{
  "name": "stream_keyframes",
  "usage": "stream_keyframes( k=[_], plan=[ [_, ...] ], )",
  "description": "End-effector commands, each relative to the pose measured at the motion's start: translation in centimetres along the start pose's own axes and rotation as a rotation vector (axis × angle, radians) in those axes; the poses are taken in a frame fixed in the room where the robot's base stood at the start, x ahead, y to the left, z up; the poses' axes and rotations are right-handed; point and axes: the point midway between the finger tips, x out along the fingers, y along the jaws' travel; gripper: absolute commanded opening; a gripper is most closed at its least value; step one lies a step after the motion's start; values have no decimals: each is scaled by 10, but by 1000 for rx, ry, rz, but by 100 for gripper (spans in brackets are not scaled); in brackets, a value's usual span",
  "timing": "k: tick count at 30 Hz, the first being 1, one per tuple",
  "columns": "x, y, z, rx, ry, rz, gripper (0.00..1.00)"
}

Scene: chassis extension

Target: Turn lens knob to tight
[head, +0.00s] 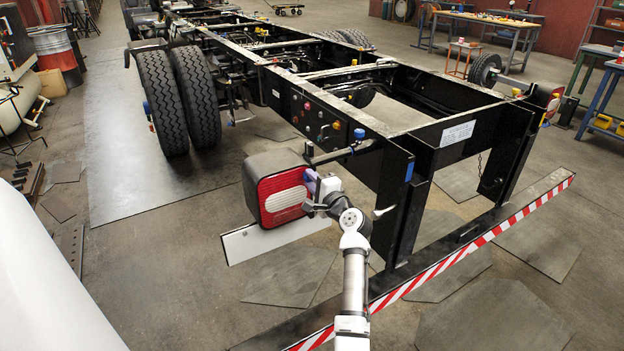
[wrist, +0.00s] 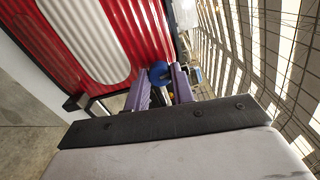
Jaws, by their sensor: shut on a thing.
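The tail lamp lens (head: 283,198), ribbed red with a white middle, sits on a dark housing at the near left corner of the chassis. In the wrist view the lens (wrist: 90,40) fills the upper left. A round blue knob (wrist: 158,72) is beside the lens's edge, between the purple fingertips. My gripper (head: 313,184) is at the right side of the lamp. In the wrist view my gripper (wrist: 162,84) is shut on the blue knob. The fingers partly hide the knob, and its turn angle cannot be told. In the head view the knob is hidden.
The black chassis frame (head: 405,125) stands behind and right of my gripper, with a blue-capped bracket (head: 359,134) close above it. A red-white striped bar (head: 470,245) runs low at the right. A white plate (head: 262,240) hangs under the lamp. Floor at left is open.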

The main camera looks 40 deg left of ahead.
Motion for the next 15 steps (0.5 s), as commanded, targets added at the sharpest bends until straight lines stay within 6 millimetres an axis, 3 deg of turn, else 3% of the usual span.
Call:
stream_keyframes(
  k=[14, 15],
  plan=[
    [0, 0, 0, 15, 0, -1, 1],
    [0, 0, 0, 14, 0, -1, 27]
  ],
)
